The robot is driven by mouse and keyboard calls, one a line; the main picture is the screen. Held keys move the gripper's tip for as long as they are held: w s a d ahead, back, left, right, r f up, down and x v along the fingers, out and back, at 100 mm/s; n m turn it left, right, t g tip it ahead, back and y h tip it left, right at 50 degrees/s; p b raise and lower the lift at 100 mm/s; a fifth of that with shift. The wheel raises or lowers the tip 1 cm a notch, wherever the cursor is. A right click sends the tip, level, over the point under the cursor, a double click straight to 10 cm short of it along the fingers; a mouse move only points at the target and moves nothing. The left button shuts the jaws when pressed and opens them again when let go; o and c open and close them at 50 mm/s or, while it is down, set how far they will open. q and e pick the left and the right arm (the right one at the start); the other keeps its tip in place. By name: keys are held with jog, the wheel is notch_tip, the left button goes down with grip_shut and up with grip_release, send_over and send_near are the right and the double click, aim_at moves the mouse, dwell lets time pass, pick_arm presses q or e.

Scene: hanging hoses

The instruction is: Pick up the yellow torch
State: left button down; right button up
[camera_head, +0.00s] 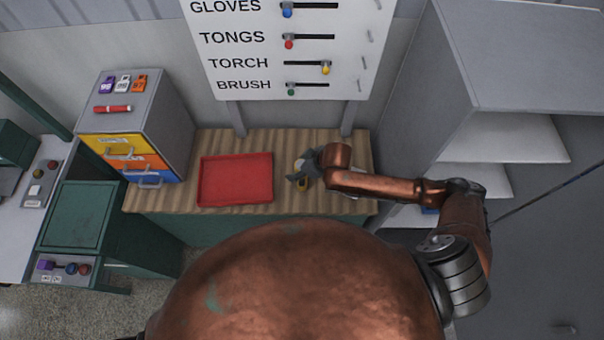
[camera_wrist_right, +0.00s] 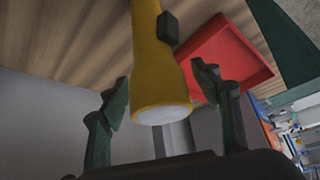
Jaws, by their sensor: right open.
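The yellow torch (camera_wrist_right: 160,85) shows large in the right wrist view, with a pale lens end towards the camera and a dark switch on its side. In the head view only a small yellow part of it (camera_head: 306,184) shows beside my right gripper (camera_head: 299,178). My right gripper is open, and its two green fingers (camera_wrist_right: 162,88) stand on either side of the torch near the lens end, with visible gaps. The torch's far end is cut off by the wrist picture's edge. My left gripper is not in view.
A red tray (camera_head: 236,202) lies left of the gripper on the wooden bench (camera_head: 150,200). A drawer cabinet (camera_head: 172,115) stands further left. Behind is a white board (camera_head: 240,85) with labelled sliders. A grey open shelf unit (camera_head: 500,125) stands at the right.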

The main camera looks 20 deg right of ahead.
jog(key=shift+w+a+f, duration=0.25)
jog(key=shift+w+f, duration=0.05)
jog(key=shift+f, duration=0.25)
jog(key=shift+c, duration=0.5)
grip_shut()
